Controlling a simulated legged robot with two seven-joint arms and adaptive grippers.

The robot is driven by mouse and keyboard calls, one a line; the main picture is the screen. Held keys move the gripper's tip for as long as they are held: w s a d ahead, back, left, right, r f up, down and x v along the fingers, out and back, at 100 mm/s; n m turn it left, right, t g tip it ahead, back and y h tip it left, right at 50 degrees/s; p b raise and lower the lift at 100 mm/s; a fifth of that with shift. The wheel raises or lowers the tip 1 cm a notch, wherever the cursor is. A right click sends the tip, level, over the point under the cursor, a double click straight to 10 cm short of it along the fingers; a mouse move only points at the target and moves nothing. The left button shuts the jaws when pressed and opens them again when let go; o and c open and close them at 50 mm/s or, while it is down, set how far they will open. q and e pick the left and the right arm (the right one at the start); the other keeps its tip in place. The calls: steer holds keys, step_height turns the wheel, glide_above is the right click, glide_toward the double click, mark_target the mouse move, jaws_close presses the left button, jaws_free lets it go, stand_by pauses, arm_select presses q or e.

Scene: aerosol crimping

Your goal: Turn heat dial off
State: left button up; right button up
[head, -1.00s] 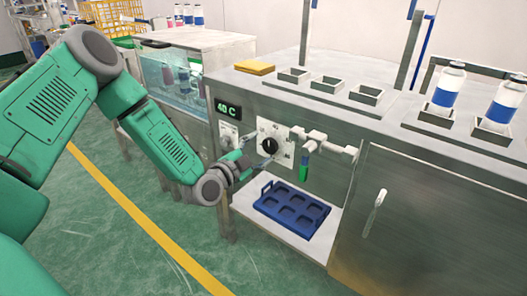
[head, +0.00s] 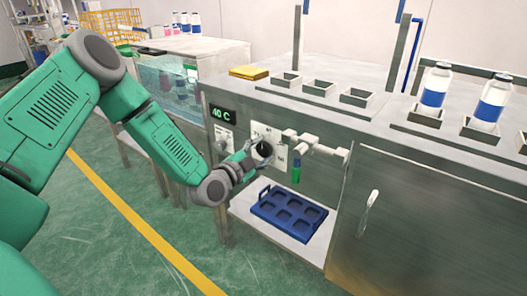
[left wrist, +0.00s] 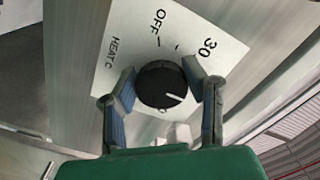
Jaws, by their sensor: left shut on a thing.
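The heat dial (head: 265,149) is a round black knob on a white plate on the front of the steel bench. In the left wrist view the dial (left wrist: 160,85) has a white mark pointing to the lower right. The plate (left wrist: 124,45) carries the words OFF, 30 and HEAT C; OFF is above the knob. My left gripper (left wrist: 160,72) is shut on the dial, one finger on each side. In the head view the left gripper (head: 252,155) is at the dial's left side. My right gripper is not in view.
A green display (head: 223,114) reads 40 C. White piping with a green handle (head: 296,174) juts out just right of the dial. A blue tray (head: 290,212) sits on the shelf below. White bottles with blue bands (head: 434,98) stand on the bench top.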

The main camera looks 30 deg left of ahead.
arm_select(q)
steer(key=shift+d, duration=0.3)
steer(key=shift+a, duration=0.1)
